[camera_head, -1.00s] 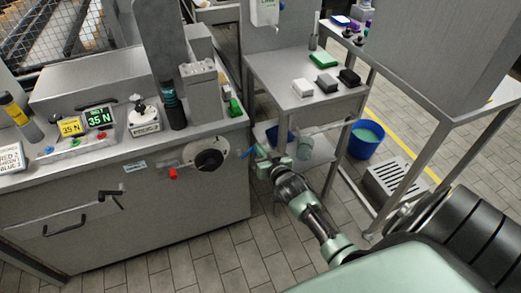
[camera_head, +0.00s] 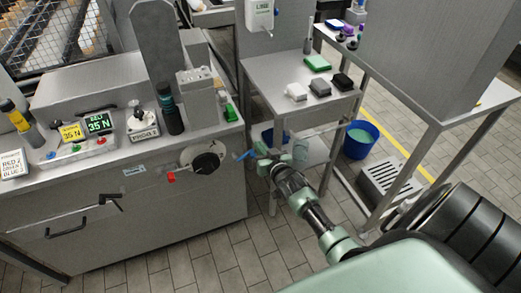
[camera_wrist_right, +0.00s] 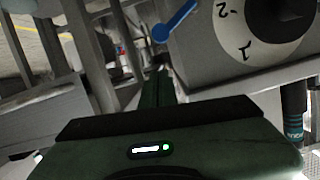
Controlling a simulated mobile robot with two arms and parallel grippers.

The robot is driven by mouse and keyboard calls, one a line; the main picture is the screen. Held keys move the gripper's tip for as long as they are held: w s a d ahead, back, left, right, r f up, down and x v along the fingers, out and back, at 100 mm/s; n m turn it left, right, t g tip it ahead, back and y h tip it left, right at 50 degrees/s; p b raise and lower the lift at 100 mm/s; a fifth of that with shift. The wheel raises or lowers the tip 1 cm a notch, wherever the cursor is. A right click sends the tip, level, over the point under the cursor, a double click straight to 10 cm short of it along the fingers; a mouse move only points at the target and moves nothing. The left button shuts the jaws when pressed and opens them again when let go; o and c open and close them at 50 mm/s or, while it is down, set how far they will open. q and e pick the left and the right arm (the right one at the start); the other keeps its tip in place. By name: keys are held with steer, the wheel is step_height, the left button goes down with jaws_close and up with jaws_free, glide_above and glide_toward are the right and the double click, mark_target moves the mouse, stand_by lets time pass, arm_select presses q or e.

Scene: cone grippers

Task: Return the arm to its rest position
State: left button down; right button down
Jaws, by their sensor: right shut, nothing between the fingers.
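My right arm reaches in from the lower right in the head view. Its gripper (camera_head: 256,157) is shut and empty in front of the steel cabinet's right end, close to a small blue lever (camera_head: 245,155). In the right wrist view the blue lever (camera_wrist_right: 176,21) lies ahead of the closed fingers (camera_wrist_right: 158,88); I cannot tell whether they touch. A black rotary knob on a white dial (camera_head: 204,160) sits on the cabinet front, left of the gripper. The dial (camera_wrist_right: 238,40) also shows at the upper right of the wrist view. My left gripper is not in view.
A red knob (camera_head: 171,178) and a drawer handle (camera_head: 68,228) stick out of the cabinet front. A steel side table (camera_head: 262,72) with sponges stands behind the gripper. A blue bucket (camera_head: 360,139) is on the floor. The tiled floor (camera_head: 190,262) in front is clear.

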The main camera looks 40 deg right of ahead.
steer(key=r+v, duration=0.1)
steer(key=v, duration=0.9)
steer(key=s+a+f+n+g+y, duration=0.1)
steer(key=s+a+f+g, duration=0.15)
steer(key=s+f, duration=0.45)
steer(key=s+a+f+n+g, duration=0.1)
steer(key=s+a+f+g, duration=0.15)
steer(key=f, duration=0.95)
steer(key=s+a+f+n+g+y, duration=0.1)
steer(key=s+a+f+g, duration=0.15)
steer(key=s+f, duration=0.45)
arm_select(q)
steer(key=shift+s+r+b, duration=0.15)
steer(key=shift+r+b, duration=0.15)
steer(key=shift+b, duration=0.1)
arm_select(e)
steer(key=s+a+f+n+g, duration=0.1)
steer(key=s+a+f+g, duration=0.1)
steer(key=s+f, duration=0.3)
steer(key=s+a+f+n+g, duration=0.1)
steer(key=s+f, duration=0.5)
steer(key=s, duration=0.6)
steer(key=s+a+f+n+g+y, duration=0.1)
steer(key=s+a+f+g, duration=0.2)
steer(key=s+f, duration=0.3)
steer(key=s, duration=0.3)
steer(key=shift+a, duration=0.35)
